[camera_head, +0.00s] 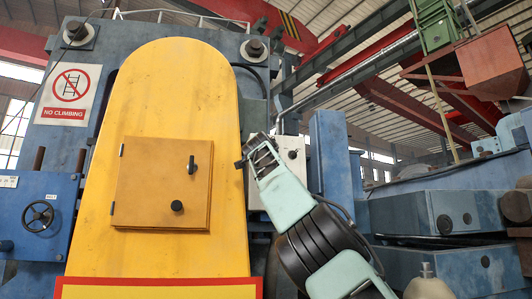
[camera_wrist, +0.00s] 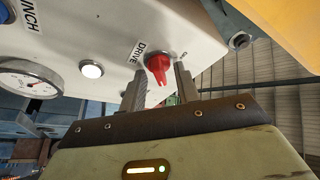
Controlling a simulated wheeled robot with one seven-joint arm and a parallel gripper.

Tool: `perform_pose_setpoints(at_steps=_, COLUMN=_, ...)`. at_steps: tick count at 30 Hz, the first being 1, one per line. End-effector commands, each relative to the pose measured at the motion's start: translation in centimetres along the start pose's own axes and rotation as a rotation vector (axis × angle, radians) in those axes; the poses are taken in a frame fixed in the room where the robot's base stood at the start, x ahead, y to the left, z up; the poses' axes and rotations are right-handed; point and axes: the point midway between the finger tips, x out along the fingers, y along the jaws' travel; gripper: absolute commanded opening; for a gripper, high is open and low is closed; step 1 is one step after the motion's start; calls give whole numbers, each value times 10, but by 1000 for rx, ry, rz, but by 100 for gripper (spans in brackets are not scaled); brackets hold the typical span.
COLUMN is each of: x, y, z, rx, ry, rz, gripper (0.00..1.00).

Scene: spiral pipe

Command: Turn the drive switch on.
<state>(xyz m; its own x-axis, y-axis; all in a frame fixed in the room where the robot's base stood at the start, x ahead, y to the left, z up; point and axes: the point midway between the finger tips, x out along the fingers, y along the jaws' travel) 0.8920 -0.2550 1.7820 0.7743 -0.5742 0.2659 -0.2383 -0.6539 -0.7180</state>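The red drive switch (camera_wrist: 157,66) is a rotary knob on a white control panel (camera_wrist: 110,35), beside the label "DRIVE". In the wrist view my gripper (camera_wrist: 159,72) has its two fingers apart, one on each side of the knob. No finger clearly touches the knob; the exact depth gap cannot be told. In the head view my gripper (camera_head: 256,152) is raised in front of the panel box (camera_head: 294,155), just right of the yellow cover. The switch itself is hidden there by my gripper and arm.
A tall yellow cover (camera_head: 165,90) with a small hatch (camera_head: 165,183) stands left of my gripper. A white indicator (camera_wrist: 91,69), a gauge (camera_wrist: 30,80) and a "PINCH"-like label share the panel. Blue machinery (camera_head: 440,215) stands at right.

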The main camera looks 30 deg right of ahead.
Motion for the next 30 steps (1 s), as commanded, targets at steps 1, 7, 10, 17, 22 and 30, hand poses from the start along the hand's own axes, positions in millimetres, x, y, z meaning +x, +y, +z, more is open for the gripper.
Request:
perform_pose_setpoints(at_steps=1, x=-2, y=1, z=1, rx=0, ry=0, rz=0, gripper=32)
perform_pose_setpoints(at_steps=7, x=-22, y=3, z=4, rx=1, ry=0, rz=-3, gripper=32)
perform_pose_setpoints(at_steps=10, x=-37, y=4, z=5, rx=3, ry=-1, rz=-3, gripper=32)
perform_pose_setpoints(at_steps=17, x=-75, y=4, z=6, rx=3, ry=-2, rz=-3, gripper=32)
perform_pose_setpoints(at_steps=22, x=-106, y=4, z=5, rx=3, ry=-2, rz=-3, gripper=32)
perform_pose_setpoints(at_steps=30, x=-150, y=4, z=4, rx=3, ry=-2, rz=-2, gripper=32)
